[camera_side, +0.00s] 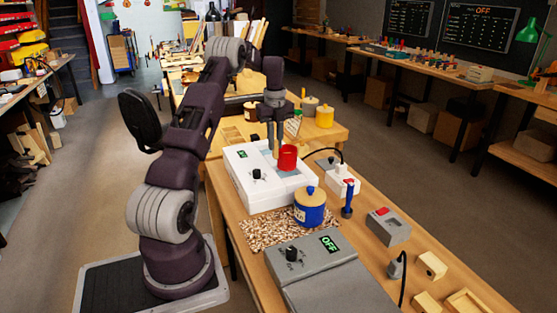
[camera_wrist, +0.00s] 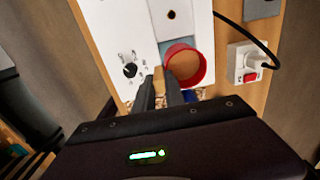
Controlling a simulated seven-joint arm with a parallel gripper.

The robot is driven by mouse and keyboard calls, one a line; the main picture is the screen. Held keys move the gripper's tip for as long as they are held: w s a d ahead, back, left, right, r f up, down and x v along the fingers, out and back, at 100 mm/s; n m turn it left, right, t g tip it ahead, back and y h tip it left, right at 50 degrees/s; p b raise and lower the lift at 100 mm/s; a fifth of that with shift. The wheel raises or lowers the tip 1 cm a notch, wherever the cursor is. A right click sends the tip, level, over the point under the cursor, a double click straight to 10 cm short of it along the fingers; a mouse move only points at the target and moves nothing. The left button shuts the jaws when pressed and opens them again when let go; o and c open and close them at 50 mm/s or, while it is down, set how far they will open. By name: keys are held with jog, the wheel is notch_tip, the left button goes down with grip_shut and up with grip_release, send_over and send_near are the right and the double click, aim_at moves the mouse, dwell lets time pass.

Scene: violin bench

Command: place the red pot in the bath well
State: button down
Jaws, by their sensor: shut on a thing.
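The red pot (camera_side: 288,158) is upright over the well area of the white bath (camera_side: 258,189). In the wrist view the red pot (camera_wrist: 204,70) shows its open top with a tan inside. My gripper (camera_side: 276,148) points down beside the pot. In the wrist view my gripper (camera_wrist: 158,88) is shut on a small wooden grip at the pot's side. The bath well (camera_wrist: 168,18) is a pale grey-blue recess, partly hidden by the pot. I cannot tell whether the pot's base touches the well.
A white switch box with a red switch (camera_side: 343,182) and cable is to the right. A grey control box (camera_side: 330,278) reading OFF is nearer. Wooden blocks (camera_side: 432,265) lie at the right.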

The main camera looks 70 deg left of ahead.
aim_at(275, 158)
notch_tip(275, 158, down, 4)
jog(key=shift+f, duration=0.1)
jog(key=shift+f, duration=0.1)
jog(key=c, duration=1.4)
grip_release()
